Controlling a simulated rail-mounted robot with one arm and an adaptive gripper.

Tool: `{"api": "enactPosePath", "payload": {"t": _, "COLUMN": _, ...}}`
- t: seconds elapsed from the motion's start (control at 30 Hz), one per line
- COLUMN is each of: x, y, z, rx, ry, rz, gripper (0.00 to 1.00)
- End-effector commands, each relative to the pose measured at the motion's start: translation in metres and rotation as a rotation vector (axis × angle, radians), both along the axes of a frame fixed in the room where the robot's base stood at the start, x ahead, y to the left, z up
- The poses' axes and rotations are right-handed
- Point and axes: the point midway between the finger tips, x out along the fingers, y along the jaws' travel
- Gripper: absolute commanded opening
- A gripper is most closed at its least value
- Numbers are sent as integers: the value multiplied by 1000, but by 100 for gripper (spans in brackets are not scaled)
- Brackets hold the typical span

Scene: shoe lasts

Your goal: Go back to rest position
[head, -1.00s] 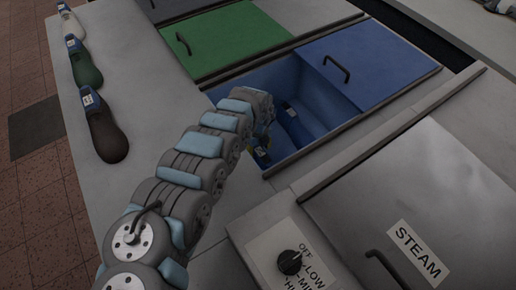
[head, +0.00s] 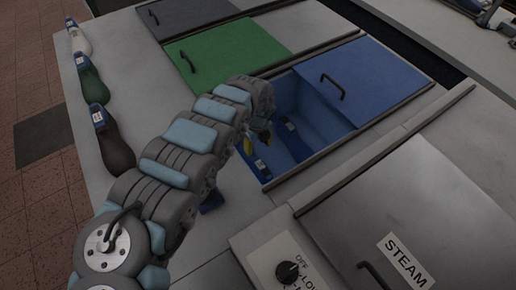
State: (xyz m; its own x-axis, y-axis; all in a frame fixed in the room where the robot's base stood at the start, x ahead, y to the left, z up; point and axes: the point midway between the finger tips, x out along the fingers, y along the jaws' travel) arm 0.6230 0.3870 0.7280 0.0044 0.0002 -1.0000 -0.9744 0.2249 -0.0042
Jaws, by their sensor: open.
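My gripper (head: 252,143) is at the end of the arm, over the left part of the open blue compartment (head: 313,125). Inside the compartment, a blue shoe last (head: 263,168) with a white label shows near the front left. Another blue last (head: 290,124) with a label lies farther back. The arm hides part of the compartment.
The blue sliding lid (head: 375,75) is pushed right. Green (head: 228,52) and grey (head: 180,14) lids are behind. White (head: 79,40), green (head: 91,80) and dark brown (head: 112,140) lasts line the left edge. A STEAM box (head: 420,215) and dial (head: 287,272) are at front right.

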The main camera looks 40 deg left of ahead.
Motion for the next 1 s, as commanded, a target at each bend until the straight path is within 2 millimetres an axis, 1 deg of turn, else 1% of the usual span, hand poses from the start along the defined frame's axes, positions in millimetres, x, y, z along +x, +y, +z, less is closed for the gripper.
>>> {"api": "enactPosePath", "payload": {"t": 0.03, "x": 0, "y": 0, "z": 5, "rx": 0, "ry": 0, "rz": 0, "gripper": 60}}
{"api": "enactPosePath", "payload": {"t": 0.13, "x": 0, "y": -1, "z": 7, "rx": -1, "ry": 0, "rz": -1, "gripper": 60}}
{"api": "enactPosePath", "payload": {"t": 0.7, "x": 0, "y": -1, "z": 8, "rx": -1, "ry": 1, "rz": -1, "gripper": 60}}
{"api": "enactPosePath", "payload": {"t": 0.77, "x": 2, "y": -2, "z": 9, "rx": -2, "ry": -5, "rz": 2, "gripper": 60}}
{"api": "enactPosePath", "payload": {"t": 0.87, "x": 18, "y": -8, "z": 16, "rx": -11, "ry": -46, "rz": 23, "gripper": 60}}
{"api": "enactPosePath", "payload": {"t": 0.97, "x": 53, "y": -22, "z": 29, "rx": -31, "ry": -136, "rz": 75, "gripper": 60}}
{"api": "enactPosePath", "payload": {"t": 1.0, "x": 71, "y": -29, "z": 35, "rx": -41, "ry": -186, "rz": 105, "gripper": 60}}
